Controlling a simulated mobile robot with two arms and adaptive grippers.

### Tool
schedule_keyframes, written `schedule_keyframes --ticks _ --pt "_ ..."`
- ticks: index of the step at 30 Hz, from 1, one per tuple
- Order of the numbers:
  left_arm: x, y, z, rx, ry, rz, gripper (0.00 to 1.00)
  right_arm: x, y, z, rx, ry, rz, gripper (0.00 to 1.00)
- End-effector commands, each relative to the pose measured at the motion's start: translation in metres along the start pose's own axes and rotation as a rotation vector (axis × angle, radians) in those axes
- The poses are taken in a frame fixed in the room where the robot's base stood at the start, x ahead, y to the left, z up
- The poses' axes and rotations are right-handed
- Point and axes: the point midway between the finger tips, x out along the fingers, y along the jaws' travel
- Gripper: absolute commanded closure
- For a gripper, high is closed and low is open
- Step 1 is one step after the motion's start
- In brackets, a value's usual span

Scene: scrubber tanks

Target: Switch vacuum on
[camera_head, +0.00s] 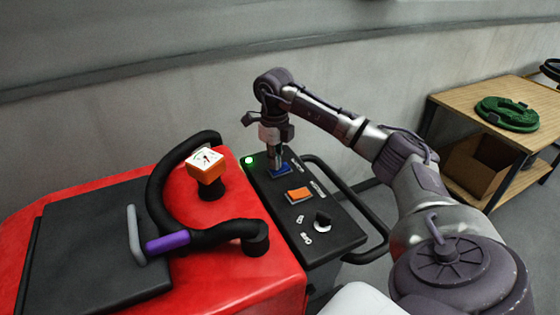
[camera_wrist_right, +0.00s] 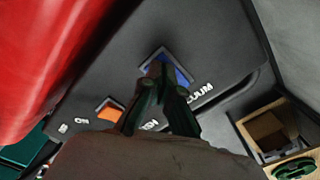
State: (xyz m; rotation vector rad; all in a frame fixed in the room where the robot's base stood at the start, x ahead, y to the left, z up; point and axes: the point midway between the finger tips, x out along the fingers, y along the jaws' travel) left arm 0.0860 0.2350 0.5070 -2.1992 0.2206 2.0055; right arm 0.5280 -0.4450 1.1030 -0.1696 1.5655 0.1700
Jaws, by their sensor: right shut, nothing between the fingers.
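The black control panel (camera_head: 318,235) on the red scrubber carries a blue rocker switch (camera_head: 284,171). In the right wrist view the blue switch (camera_wrist_right: 182,75) sits in a grey frame beside a partly covered label ending in "CUUM". My right gripper (camera_head: 277,168) points down over the blue switch, fingers shut and empty. In the right wrist view its fingertips (camera_wrist_right: 160,70) overlap the switch and hide part of it. I cannot tell whether they touch it. A green light (camera_head: 249,160) glows at the panel's far left corner. My left gripper is out of view.
An orange rocker switch (camera_head: 298,195) and a black knob (camera_head: 322,222) sit nearer on the panel. A curved black handlebar (camera_head: 160,185) and an orange gauge (camera_head: 206,170) stand left. A black rail (camera_head: 350,195) runs along the right. A wooden table (camera_head: 470,100) holds a green coil (camera_head: 507,113).

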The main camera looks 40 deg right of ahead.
Motion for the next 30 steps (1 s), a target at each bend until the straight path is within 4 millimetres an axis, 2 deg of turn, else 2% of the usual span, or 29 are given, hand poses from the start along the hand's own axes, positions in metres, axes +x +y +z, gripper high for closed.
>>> schedule_keyframes --ticks 3,21,30 --pt "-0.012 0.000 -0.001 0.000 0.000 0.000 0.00 -0.014 0.000 0.000 0.000 -0.001 0.000 1.00" --pt "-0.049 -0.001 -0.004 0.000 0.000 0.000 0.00 -0.062 0.000 0.000 0.000 -0.001 -0.001 1.00" --pt "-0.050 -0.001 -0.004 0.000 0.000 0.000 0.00 -0.064 0.000 0.000 0.000 -0.001 0.000 1.00"
